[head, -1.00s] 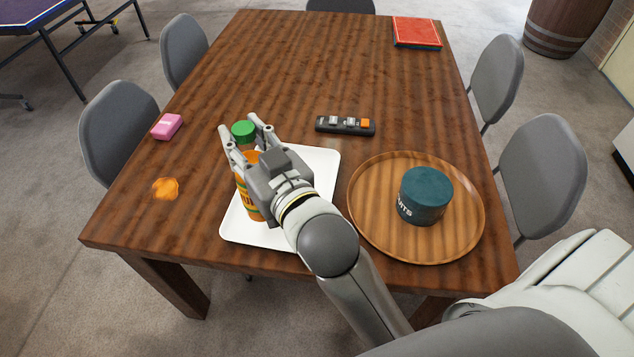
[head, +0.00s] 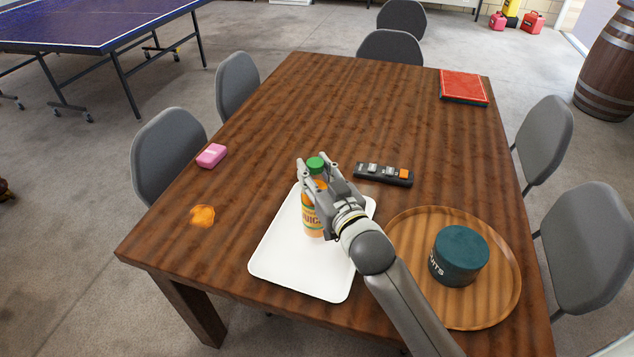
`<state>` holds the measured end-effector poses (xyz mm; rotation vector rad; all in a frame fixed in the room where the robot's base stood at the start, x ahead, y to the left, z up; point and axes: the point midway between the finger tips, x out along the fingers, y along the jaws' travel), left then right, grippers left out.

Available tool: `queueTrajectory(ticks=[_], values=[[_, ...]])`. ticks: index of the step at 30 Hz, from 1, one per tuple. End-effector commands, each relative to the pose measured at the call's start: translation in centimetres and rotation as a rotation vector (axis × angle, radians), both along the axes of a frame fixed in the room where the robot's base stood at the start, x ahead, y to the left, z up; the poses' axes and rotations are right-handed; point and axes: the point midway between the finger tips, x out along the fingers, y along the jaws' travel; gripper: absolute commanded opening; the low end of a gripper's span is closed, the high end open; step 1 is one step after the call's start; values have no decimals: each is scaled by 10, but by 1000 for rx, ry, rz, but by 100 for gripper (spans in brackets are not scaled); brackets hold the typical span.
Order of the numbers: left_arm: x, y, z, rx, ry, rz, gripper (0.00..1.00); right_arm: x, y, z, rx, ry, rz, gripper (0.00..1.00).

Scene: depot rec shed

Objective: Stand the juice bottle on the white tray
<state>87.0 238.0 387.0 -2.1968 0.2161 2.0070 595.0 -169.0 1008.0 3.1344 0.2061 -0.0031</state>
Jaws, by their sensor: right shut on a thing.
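The juice bottle (head: 313,222) is orange with a green cap and a printed label. It is upright over the far part of the white tray (head: 300,277), and its base appears to be on or just above the tray surface. My right gripper (head: 308,170) is around the upper part of the bottle, shut on it, with its fingers on either side below the cap. The gripper hides part of the bottle's right side. My left gripper is not in view.
A round wooden tray (head: 410,225) holding a dark teal tin (head: 459,255) is at the right. A black power strip or remote-like block (head: 383,174) lies behind the gripper.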

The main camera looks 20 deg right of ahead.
Motion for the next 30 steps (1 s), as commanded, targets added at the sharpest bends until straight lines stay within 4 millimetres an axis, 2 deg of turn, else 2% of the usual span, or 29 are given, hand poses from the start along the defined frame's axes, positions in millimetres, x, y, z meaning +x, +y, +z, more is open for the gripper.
queueTrajectory(ticks=[7, 15, 27, 28, 30], values=[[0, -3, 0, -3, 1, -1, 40, 10, -6, -10, 0, -8, 1, 0], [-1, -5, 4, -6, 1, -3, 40, 12, -7, -41, 1, -7, 1, 0], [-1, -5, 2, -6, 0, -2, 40, 11, -7, -46, 0, -8, 2, 0], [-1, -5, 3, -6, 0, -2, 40, 11, -7, -49, -1, 0, 0, 36], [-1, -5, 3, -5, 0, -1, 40, 11, -7, -49, -1, 0, 1, 45]])
